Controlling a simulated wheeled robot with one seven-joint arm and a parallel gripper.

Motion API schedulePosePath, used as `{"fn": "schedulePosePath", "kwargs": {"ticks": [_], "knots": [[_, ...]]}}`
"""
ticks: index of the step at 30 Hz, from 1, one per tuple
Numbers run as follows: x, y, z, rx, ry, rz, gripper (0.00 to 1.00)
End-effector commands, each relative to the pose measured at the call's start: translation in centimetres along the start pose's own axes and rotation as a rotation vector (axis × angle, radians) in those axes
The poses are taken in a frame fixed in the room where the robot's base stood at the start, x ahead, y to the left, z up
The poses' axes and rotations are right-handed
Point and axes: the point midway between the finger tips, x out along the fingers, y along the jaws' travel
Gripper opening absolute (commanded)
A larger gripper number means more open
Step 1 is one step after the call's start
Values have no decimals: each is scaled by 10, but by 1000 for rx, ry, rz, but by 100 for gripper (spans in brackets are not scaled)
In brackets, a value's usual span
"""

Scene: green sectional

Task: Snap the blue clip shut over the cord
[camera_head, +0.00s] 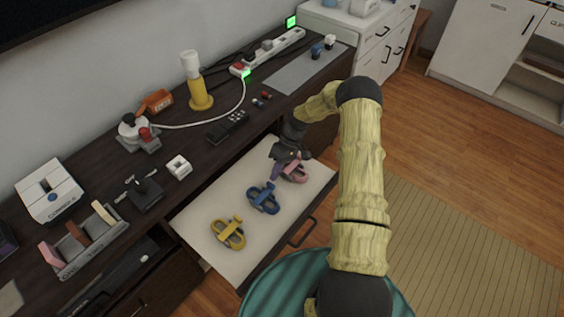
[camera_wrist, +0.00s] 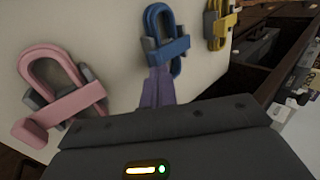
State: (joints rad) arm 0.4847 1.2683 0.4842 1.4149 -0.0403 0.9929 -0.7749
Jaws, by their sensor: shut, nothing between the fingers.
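The blue clip (camera_head: 263,198) lies in the open drawer between a yellow clip (camera_head: 228,233) and a pink clip (camera_head: 295,174). It is a rounded loop with a blue bar across it and grey parts beside it; it also shows at the top of the wrist view (camera_wrist: 157,19). I cannot tell whether its bar is latched, and I cannot make out a separate cord in it. My gripper (camera_head: 275,174) is shut and empty, over the drawer near the pink clip. In the wrist view its purple fingertips (camera_wrist: 157,76) overlap the blue clip's lower end; contact cannot be told.
The drawer (camera_head: 203,201) is pulled out below a dark cabinet top crowded with a lamp (camera_head: 198,85), a power strip (camera_head: 275,52) and small devices. Its side walls and handle edge (camera_head: 301,232) bound the clips. Bare drawer floor surrounds them.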

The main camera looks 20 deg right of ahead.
Motion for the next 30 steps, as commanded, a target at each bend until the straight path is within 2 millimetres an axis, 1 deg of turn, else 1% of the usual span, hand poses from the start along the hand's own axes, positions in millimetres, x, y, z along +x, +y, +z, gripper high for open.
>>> {"fn": "schedulePosePath", "kwargs": {"ticks": [8,9,10,12,15,24,30], "knots": [[-32,-26,-1,-3,-2,1,0],[-35,-23,-1,-1,0,1,0],[-37,-15,-1,1,2,3,0],[-48,-6,-1,1,2,3,0],[-60,4,-3,-3,-1,2,0],[-95,29,-4,-5,-2,2,0],[-107,38,-1,-1,-1,0,0]]}}
